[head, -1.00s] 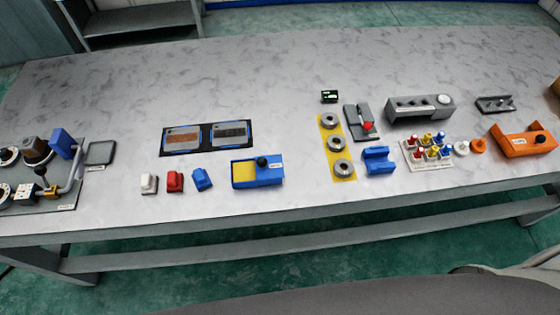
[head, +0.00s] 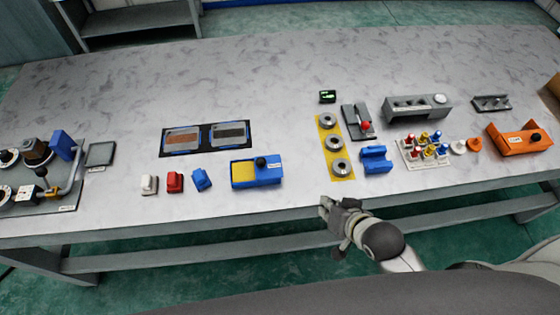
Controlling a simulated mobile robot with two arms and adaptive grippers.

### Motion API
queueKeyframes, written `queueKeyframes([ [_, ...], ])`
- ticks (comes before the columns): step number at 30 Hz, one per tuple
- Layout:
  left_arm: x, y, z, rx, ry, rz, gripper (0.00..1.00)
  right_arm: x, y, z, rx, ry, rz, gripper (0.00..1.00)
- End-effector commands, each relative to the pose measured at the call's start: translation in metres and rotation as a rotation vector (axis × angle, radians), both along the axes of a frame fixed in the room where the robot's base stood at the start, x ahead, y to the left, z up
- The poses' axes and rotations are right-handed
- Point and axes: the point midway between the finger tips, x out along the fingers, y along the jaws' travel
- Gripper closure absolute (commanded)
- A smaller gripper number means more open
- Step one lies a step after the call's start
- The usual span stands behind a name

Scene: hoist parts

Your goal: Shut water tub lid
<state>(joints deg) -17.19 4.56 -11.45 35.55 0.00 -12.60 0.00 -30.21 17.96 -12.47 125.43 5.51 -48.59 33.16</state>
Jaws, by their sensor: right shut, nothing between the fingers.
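The likely water tub is the blue tub (head: 240,185) near the table's front edge, left of the yellow strip. Its yellow inside (head: 243,172) shows on the left. A blue lid with a black knob (head: 261,162) covers its right part, so it stands partly open. The tub's label is too small to read. My right gripper (head: 326,206) is shut and empty at the front edge, to the right of the tub and apart from it. My left gripper is not in view.
The yellow strip (head: 341,172) with grey rings stands close to my right gripper, beside a blue block (head: 376,160). Red (head: 174,182), white and small blue pieces lie left of the tub. An orange tub (head: 518,142) is at far right. The table's back is clear.

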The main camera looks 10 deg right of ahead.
Motion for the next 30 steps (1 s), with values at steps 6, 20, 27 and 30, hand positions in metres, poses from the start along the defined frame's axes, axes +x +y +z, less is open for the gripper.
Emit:
queueKeyframes([
  [6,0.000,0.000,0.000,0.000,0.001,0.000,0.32,0.021,0.011,0.009,0.235,-0.113,-0.085,1.00],
  [20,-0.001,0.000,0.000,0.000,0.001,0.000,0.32,0.038,0.013,0.043,0.892,-0.230,-0.199,1.00],
  [27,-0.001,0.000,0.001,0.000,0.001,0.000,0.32,0.038,0.011,0.052,1.024,-0.229,-0.207,1.00],
  [30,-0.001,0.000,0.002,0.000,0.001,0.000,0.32,0.044,0.013,0.052,1.028,-0.230,-0.209,1.00],
])
